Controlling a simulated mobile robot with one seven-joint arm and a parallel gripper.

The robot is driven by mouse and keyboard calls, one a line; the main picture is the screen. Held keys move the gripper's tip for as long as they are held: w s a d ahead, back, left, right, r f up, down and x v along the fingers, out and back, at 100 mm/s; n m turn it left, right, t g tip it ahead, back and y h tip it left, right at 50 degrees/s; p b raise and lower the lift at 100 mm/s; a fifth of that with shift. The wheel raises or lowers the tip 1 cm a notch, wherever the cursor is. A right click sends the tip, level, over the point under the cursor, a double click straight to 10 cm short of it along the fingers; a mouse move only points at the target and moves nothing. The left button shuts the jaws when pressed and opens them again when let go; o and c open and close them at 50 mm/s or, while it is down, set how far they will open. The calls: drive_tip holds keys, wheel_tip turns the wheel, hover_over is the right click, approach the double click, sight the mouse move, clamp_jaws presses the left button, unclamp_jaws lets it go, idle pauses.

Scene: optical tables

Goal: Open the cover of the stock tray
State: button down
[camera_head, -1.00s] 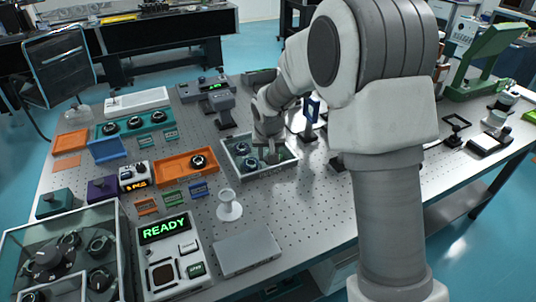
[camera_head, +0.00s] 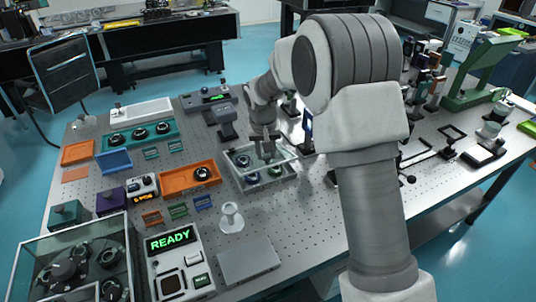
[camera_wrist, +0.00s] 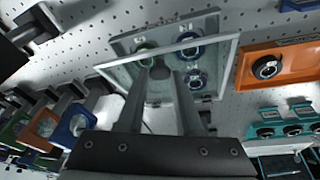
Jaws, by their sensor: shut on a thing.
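The stock tray (camera_head: 270,186) is a grey box on the perforated table, with several ring-mounted optics inside. Its clear, pale-edged cover (camera_wrist: 222,52) shows in the wrist view as a tilted pane, with one edge crossing above the tray. Part of the tray and its optics (camera_wrist: 190,52) shows beyond that edge. My gripper (camera_wrist: 161,72) is shut on the small dark knob (camera_wrist: 160,71) of the cover. In the head view my gripper (camera_head: 266,155) is over the tray, and hides part of the cover.
An orange tray (camera_head: 176,184) with a ring mount lies left of the stock tray. A white stand (camera_head: 230,218) and grey plate (camera_head: 249,262) are in front. Optics on posts crowd the right side.

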drive_tip(key=w+a+r+p, duration=0.2)
drive_tip(key=w+r+p, duration=0.1)
drive_tip(key=w+r, duration=0.1)
drive_tip(key=shift+r, duration=0.75)
drive_tip(key=c, duration=1.5)
unclamp_jaws()
drive_tip(key=shift+w+a+r+p, duration=0.2)
drive_tip(key=shift+w+a+p, duration=0.1)
drive_tip(key=shift+w, duration=0.35)
drive_tip(key=shift+w+a+r+p, duration=0.2)
drive_tip(key=shift+w+p, duration=0.1)
drive_tip(key=shift+w, duration=0.3)
drive_tip(key=o, duration=0.9)
drive_tip(key=shift+s+d, duration=0.1)
drive_tip(key=shift+r, duration=0.1)
drive_tip(key=d+v, duration=0.1)
drive_tip(key=v, duration=1.6)
drive_tip(key=shift+s+a+r, duration=0.15)
drive_tip(key=shift+a, duration=0.25)
